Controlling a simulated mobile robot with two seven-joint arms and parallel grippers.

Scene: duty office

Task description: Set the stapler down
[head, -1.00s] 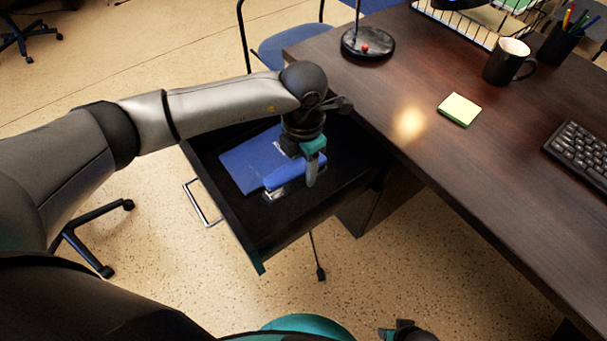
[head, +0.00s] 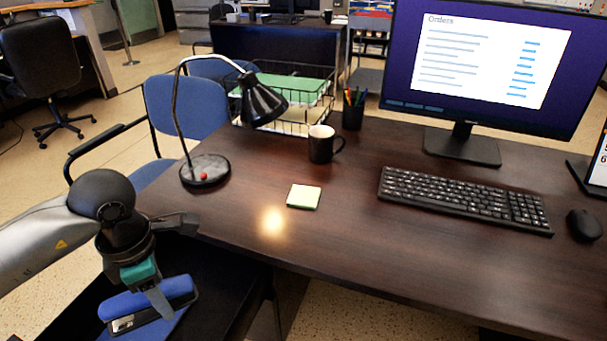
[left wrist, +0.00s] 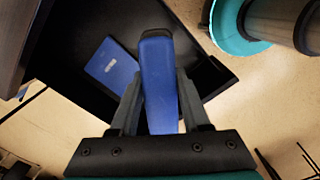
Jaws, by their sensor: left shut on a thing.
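The blue stapler (head: 180,287) is held in my left gripper (head: 154,300), at the lower left of the head view. In the left wrist view the stapler (left wrist: 158,85) stands between the two fingers, which are shut on its sides. It is above the open black drawer (left wrist: 75,35); the wrist view shows the drawer floor behind it. A blue booklet (left wrist: 112,65) lies in the drawer, beside the stapler in that view. The head view cuts off most of the drawer (head: 225,300). My right gripper is not in view.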

